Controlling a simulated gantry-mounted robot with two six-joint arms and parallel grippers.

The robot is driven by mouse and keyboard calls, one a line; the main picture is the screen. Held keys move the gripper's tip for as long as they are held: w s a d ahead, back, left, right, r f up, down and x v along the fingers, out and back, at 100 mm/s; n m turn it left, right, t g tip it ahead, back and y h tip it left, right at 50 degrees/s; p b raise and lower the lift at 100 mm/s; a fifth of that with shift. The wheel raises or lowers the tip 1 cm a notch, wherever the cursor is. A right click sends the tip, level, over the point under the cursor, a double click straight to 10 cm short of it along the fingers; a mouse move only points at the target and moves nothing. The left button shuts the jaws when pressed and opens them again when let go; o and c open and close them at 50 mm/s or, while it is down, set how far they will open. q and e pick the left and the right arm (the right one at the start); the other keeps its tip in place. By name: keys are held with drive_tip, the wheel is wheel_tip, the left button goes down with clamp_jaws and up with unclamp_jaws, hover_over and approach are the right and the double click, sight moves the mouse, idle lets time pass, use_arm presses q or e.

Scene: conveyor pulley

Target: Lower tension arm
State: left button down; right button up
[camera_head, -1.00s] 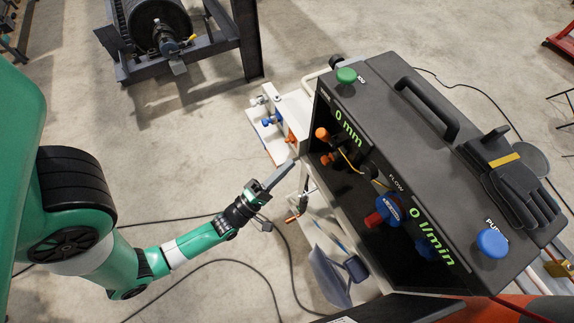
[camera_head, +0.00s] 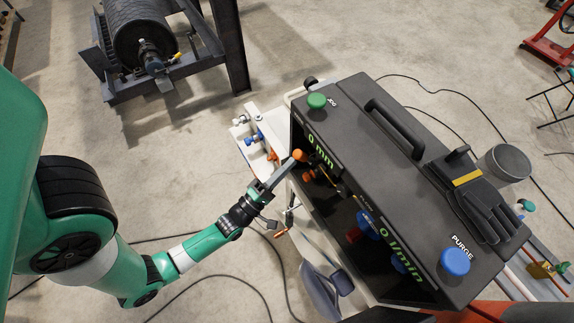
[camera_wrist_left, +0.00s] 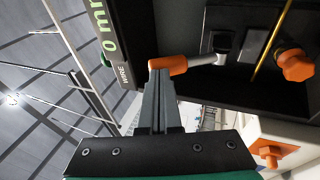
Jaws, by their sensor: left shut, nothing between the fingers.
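The orange-tipped lever (camera_head: 300,155), which I take to be the tension arm, projects from the open front of the dark machine below the "0 mm" readout. In the left wrist view its orange grip (camera_wrist_left: 167,65) lies on a light rod that runs right into the housing. My left gripper (camera_head: 291,163) is shut and empty, its fingertips right at the orange grip. In the left wrist view the closed fingers (camera_wrist_left: 158,72) overlap the grip's left part; I cannot tell whether they touch it. My right gripper is not in view.
The dark machine housing (camera_head: 400,150) carries a green button (camera_head: 316,101), a blue PURGE button (camera_head: 455,261) and black gloves (camera_head: 475,200). Another orange knob (camera_wrist_left: 296,65) sits to the right of the lever. A blue-and-white fixture (camera_head: 255,138) stands left of the housing. Open floor lies farther left.

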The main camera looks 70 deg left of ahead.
sight(296, 157)
use_arm(q)
drive_tip(key=w+r+g+p, duration=0.1)
drive_tip(key=p, duration=0.2)
drive_tip(key=w+r+g+h+p, duration=0.1)
drive_tip(key=r+p, duration=0.1)
drive_tip(key=p, duration=0.1)
drive_tip(key=shift+w+a+m, duration=0.1)
drive_tip(key=shift+a+m, duration=0.1)
drive_tip(key=shift+m, duration=0.2)
drive_tip(key=shift+w, duration=0.25)
drive_tip(key=shift+w+a+r, duration=0.15)
drive_tip(key=shift+w+r, duration=0.15)
drive_tip(key=shift+w, duration=0.25)
drive_tip(key=shift+w+a+r, duration=0.15)
drive_tip(key=shift+w+r, duration=0.1)
drive_tip(key=shift+w, duration=0.3)
drive_tip(key=shift+r, duration=0.1)
